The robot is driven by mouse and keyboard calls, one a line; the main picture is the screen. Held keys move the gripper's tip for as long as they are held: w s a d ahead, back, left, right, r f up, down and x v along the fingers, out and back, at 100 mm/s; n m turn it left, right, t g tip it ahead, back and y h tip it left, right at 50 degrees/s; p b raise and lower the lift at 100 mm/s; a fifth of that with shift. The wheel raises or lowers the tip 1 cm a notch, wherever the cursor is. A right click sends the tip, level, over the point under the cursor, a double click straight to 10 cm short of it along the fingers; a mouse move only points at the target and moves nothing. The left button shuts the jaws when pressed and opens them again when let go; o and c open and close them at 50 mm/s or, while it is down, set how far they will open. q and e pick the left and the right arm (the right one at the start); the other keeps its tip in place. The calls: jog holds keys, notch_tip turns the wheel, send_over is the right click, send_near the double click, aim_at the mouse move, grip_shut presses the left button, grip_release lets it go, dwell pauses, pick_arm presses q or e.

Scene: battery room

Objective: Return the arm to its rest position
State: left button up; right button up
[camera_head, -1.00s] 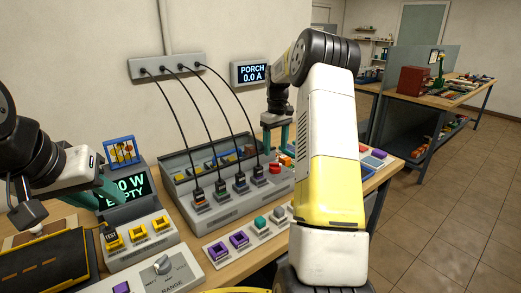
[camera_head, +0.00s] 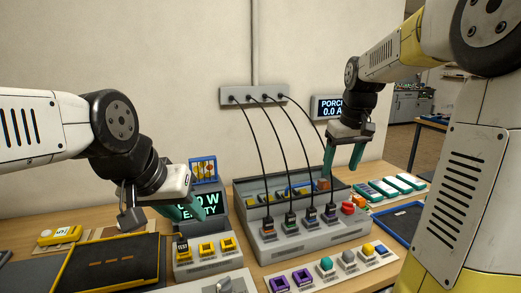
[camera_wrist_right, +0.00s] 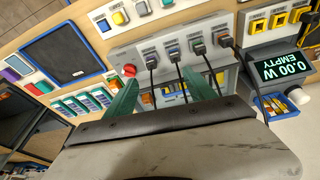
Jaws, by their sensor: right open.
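My right arm (camera_head: 447,190) comes in from the right side of the head view and bends down at the wrist. My right gripper (camera_head: 343,163) hangs above the right end of the grey charging dock (camera_head: 330,232). Its teal fingers are apart with nothing between them, and they also show in the right wrist view (camera_wrist_right: 162,95). My left gripper (camera_head: 183,211) is low in front of the display (camera_head: 213,203) that reads EMPTY. The gap between its fingers is hard to make out.
Several black cables run from the wall strip (camera_head: 254,95) to plugs in the dock, close to my right gripper. A red button (camera_head: 347,208), green-and-white packs (camera_head: 385,188) and a blue-edged tray (camera_head: 403,222) are to the right. A dark mat (camera_head: 115,262) lies front left.

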jog(key=s+a+m+t+y, duration=0.1)
jog(key=s+a, duration=0.3)
jog(key=s, duration=0.6)
jog(key=s+a+m+t, duration=0.1)
jog(key=s+a+t, duration=0.1)
jog(key=s, duration=0.8)
jog(key=shift+s+a+f+y, duration=0.3)
jog(key=shift+a+f+y, duration=0.1)
jog(key=shift+a, duration=0.45)
